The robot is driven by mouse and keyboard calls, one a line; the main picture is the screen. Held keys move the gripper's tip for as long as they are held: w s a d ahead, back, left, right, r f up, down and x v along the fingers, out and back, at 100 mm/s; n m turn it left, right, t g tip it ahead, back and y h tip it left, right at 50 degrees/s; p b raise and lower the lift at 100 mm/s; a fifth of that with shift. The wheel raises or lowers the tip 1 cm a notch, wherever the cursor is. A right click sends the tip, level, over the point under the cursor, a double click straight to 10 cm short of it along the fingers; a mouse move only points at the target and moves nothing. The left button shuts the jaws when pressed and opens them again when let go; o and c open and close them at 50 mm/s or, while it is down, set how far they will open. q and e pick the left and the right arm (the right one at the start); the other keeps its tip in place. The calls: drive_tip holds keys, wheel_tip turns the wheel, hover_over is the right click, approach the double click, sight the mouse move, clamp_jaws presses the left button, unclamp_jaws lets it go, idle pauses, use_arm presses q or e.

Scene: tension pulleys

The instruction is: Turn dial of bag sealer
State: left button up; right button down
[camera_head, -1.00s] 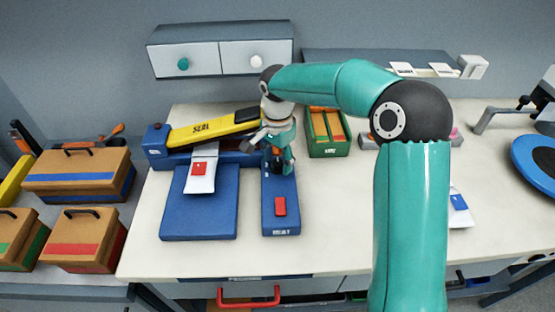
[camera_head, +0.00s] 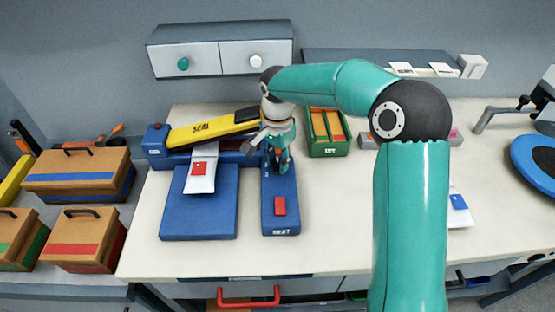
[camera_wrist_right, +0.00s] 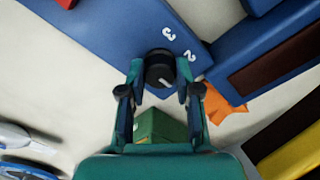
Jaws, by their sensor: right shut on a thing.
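The bag sealer (camera_head: 213,133) has a blue base and a raised yellow arm marked SEAL. A white bag (camera_head: 201,177) with a red patch hangs from it over a blue platform (camera_head: 200,215). A narrow blue control box (camera_head: 281,224) with a red button (camera_head: 280,206) stands beside the platform. My right gripper (camera_head: 278,160) is over the far part of this box. In the right wrist view, the black round dial (camera_wrist_right: 160,74) with a white mark sits between the fingertips, which are shut on it. The numbers 3 and 2 show beside it. My left gripper is not in view.
A green bin (camera_head: 328,149) stands right of the control box. Boxes with handles (camera_head: 77,175) stand at the left. A blue round plate (camera_head: 537,160) is at the far right. The table front (camera_head: 330,250) is clear.

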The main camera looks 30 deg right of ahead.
drive_tip(key=n, duration=0.5)
drive_tip(key=shift+r+n, duration=0.1)
drive_tip(key=shift+n, duration=0.2)
drive_tip(key=n+p, duration=0.1)
drive_tip(key=n, duration=0.5)
drive_tip(key=n+p, duration=0.1)
drive_tip(key=n, duration=0.5)
drive_tip(key=shift+w+d+n, duration=0.1)
drive_tip(key=shift+n, duration=0.3)
drive_tip(key=n+p, duration=0.1)
drive_tip(key=n, duration=0.4)
drive_tip(key=shift+n, duration=0.3)
drive_tip(key=c, duration=0.8)
unclamp_jaws()
